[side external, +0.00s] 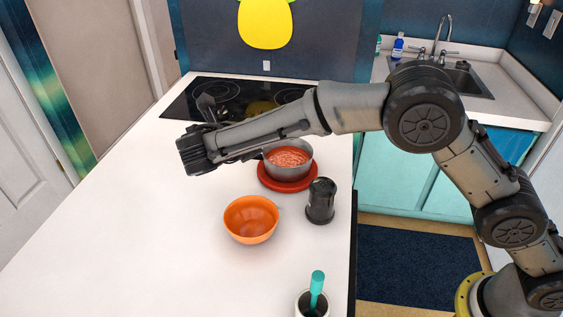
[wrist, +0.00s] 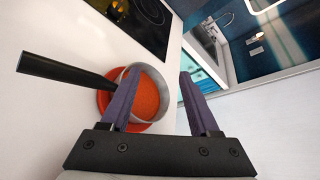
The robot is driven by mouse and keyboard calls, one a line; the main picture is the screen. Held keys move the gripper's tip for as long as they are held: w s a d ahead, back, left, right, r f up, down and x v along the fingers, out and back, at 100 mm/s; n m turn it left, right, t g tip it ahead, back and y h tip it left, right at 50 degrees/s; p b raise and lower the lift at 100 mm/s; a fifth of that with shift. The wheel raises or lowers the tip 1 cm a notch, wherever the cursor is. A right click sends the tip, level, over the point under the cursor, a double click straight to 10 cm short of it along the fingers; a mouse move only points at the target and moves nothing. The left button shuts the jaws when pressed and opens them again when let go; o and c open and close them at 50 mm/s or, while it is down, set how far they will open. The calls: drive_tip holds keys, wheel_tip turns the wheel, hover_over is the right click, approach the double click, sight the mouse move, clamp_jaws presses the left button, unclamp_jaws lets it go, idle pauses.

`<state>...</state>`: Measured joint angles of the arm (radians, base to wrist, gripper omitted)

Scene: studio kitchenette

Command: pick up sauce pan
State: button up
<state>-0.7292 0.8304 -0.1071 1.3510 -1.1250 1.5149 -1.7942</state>
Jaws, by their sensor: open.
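The sauce pan (side external: 289,161) is a grey metal pan with red sauce in it. It sits on a round red trivet (side external: 287,185) on the white counter, partly behind my arm in the side view. In the wrist view the pan (wrist: 163,95) shows with its long black handle (wrist: 65,75) pointing left. My gripper (side external: 187,155) is above the counter, to the left of the pan in the side view. In the wrist view its two fingers (wrist: 155,100) are apart with nothing between them. The left finger overlaps the pan in the picture.
An orange bowl (side external: 251,220) and a dark cylinder (side external: 321,203) stand in front of the pan. A cup with a teal-handled item (side external: 317,288) is near the front edge. A black cooktop (side external: 235,98) lies behind. The counter's left side is clear.

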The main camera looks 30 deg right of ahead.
drive_tip(key=a+f+n+t, duration=0.1)
drive_tip(key=a, duration=0.1)
drive_tip(key=w+a+f+n+t, duration=0.1)
drive_tip(key=a+f+n, duration=0.1)
drive_tip(key=a, duration=0.1)
drive_tip(key=a+f+n+h, duration=0.1)
drive_tip(key=a+f+n, duration=0.1)
drive_tip(key=a, duration=0.1)
drive_tip(key=shift+w+a+t, duration=0.1)
drive_tip(key=shift+w+t, duration=0.05)
drive_tip(key=shift+t, duration=0.25)
drive_tip(key=shift+w+a+f+n+t+h, duration=0.1)
drive_tip(key=shift+w+f+n+t+h, duration=0.15)
drive_tip(key=shift+f+n+h, duration=0.2)
drive_tip(key=shift+w+a+f+n+t+h, duration=0.15)
drive_tip(key=shift+f+n+t+h, duration=0.1)
drive_tip(key=shift+f+n+h, duration=0.15)
drive_tip(key=shift+w+d+f+t+h, duration=0.3)
drive_tip(key=shift+f+h, duration=0.25)
drive_tip(key=x, duration=0.7)
drive_tip(key=shift+w+d, duration=0.1)
drive_tip(key=shift+d, duration=0.05)
clamp_jaws()
drive_tip(key=shift+r, duration=0.1)
